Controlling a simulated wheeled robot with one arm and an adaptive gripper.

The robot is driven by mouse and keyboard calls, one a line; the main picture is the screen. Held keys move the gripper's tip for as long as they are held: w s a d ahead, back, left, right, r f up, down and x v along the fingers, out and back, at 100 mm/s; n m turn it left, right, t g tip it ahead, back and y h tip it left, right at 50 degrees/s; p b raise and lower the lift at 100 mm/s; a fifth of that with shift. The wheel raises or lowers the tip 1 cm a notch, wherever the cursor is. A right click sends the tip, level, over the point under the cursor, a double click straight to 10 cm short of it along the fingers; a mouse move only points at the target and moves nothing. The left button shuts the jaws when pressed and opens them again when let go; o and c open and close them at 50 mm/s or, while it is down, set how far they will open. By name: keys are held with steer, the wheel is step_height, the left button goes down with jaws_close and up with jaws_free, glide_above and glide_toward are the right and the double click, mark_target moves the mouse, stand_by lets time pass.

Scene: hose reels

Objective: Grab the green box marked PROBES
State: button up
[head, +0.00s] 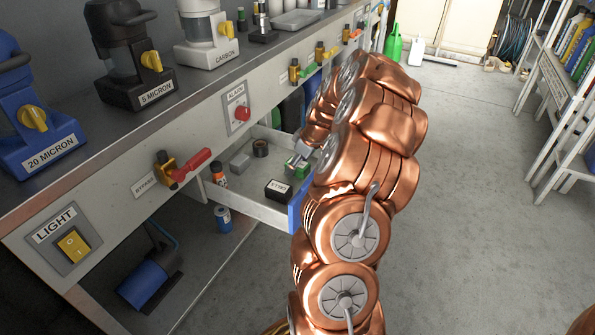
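An open drawer (243,205) with a blue front sticks out from under the counter. Inside it, a small green box (303,172) lies near the right side, partly hidden by my gripper. Any marking on it is too small to read. My gripper (298,160), with grey fingers, is down at the drawer beside or just over the green box. My copper arm covers much of this area, so I cannot tell whether the fingers touch the box or how far apart they are.
The drawer also holds a black labelled box (278,190), a grey block (240,163), a dark roll (260,148) and an orange-capped bottle (219,174). A red-handled valve (185,167) juts from the counter front. The floor (470,220) on the right is clear.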

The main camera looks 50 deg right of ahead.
steer(key=shift+r, duration=0.1)
steer(key=c, duration=1.3)
steer(key=shift+o, duration=0.2)
steer(key=shift+r, duration=0.1)
